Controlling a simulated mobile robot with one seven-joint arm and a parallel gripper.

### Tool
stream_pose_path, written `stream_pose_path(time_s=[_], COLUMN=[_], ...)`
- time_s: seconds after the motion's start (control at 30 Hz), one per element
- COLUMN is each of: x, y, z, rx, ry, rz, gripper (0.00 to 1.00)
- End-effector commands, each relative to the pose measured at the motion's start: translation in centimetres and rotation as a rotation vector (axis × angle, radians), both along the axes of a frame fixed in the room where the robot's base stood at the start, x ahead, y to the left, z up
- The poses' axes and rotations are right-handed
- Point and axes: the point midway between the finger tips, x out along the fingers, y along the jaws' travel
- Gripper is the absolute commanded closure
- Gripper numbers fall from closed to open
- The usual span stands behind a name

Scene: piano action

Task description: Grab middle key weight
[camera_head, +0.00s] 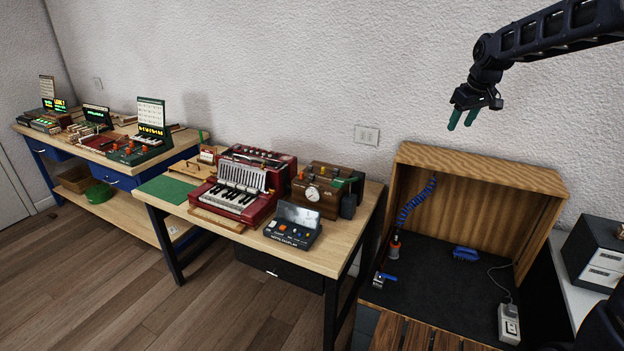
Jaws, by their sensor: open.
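My gripper (463,118), with green fingertips, hangs open and empty in the upper right, high above the wooden cabinet. It is well apart from the tables. A red keyboard unit (222,203) with white and black keys and a row of pale upright parts stands on the middle table. A brown wooden device (321,191) with a round dial and dark parts on its side stands to its right. I cannot pick out a key weight for sure at this size; small items around these devices are too small to tell.
The middle table (352,226) also holds a dark button box (293,227) and a green mat (166,189). A workbench (100,155) with several devices stands at the left. An open wooden cabinet (475,168) stands at the right. The floor (130,285) in front is clear.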

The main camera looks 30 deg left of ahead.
Motion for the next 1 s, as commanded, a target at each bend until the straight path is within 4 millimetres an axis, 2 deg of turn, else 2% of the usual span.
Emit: stream_pose_path(time_s=[0.03,0.2,0.5,0.73,1.0], x=[1.0,3.6,6.7,7.5,6.9], y=[2.0,8.1,19.6,28.5,38.7], z=[-0.6,-2.3,-6.7,-11.0,-17.3], rx=[-0.001,0.001,0.016,0.035,0.066], ry=[0.006,0.013,0.027,0.04,0.056], rz=[0.036,0.149,0.345,0.486,0.643], gripper=[0.53,0.53,0.53,0.53,0.53])
